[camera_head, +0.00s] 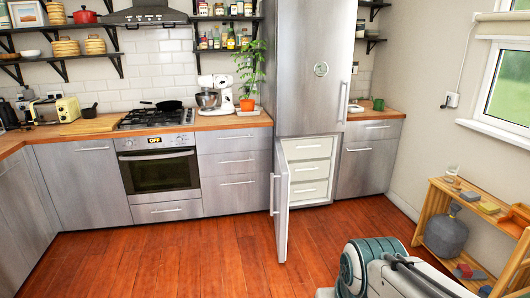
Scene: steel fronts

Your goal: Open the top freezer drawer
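The tall steel fridge-freezer (305,75) stands at the centre right against the back wall. Its lower freezer door (281,200) is swung wide open towards me, hinged on the left. Inside, several white drawers are stacked. The top freezer drawer (309,149) looks pushed in, with a pale handle bar across its front. Two more drawer fronts, the middle one (310,171) and the bottom one (309,191), show below it, also in. The upper fridge door is shut. My gripper does not show in this view; only part of my own body shows at the lower right.
The wooden floor (190,255) before the freezer is clear, apart from the open door standing into it. Steel base cabinets with an oven (158,172) line the left.

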